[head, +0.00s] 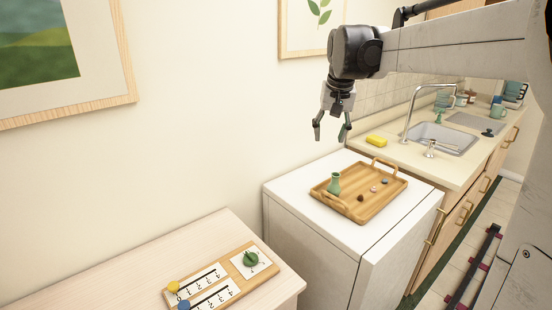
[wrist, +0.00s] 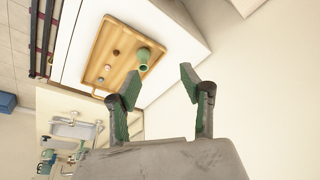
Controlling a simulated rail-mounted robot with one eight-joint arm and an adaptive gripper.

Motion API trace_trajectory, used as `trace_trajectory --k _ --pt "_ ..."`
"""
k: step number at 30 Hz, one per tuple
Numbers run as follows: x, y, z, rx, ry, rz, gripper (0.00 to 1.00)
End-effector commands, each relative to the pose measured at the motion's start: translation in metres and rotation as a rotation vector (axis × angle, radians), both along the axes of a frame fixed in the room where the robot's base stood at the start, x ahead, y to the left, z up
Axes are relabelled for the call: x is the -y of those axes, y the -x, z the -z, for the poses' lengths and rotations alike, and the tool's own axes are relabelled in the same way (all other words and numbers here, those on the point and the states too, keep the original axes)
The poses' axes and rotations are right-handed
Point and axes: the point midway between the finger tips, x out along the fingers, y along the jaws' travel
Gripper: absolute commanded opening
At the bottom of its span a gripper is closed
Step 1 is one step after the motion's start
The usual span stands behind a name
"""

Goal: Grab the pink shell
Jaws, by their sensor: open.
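A small pinkish shell (head: 374,189) lies on a wooden tray (head: 345,212), between a dark brown item (head: 360,198) and a grey one (head: 385,181). In the wrist view the shell (wrist: 107,68) is a small pale spot on the tray (wrist: 118,30); its detail is too small to make out. A green vase (head: 334,182) stands at the tray's left side. My gripper (head: 331,134) is open and empty, above and apart from the tray. In the wrist view my fingers (wrist: 158,84) are spread, with the shell off to their upper left.
The tray sits on a white cabinet (head: 310,215) next to a counter with a sink (head: 440,138), a tall faucet (head: 410,115) and a yellow sponge (head: 376,141). A pale table (head: 150,270) at lower left bears a wooden counting board (head: 232,262). The wall is close behind.

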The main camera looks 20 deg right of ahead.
Motion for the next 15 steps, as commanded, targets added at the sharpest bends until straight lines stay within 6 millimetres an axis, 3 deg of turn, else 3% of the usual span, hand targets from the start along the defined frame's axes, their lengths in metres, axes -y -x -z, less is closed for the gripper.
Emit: trace_trajectory --k 6,15 --pt "0.058 -0.053 0.010 -0.068 -0.030 0.081 0.41" --pt "0.141 -0.106 0.044 -0.160 -0.074 0.189 0.41"
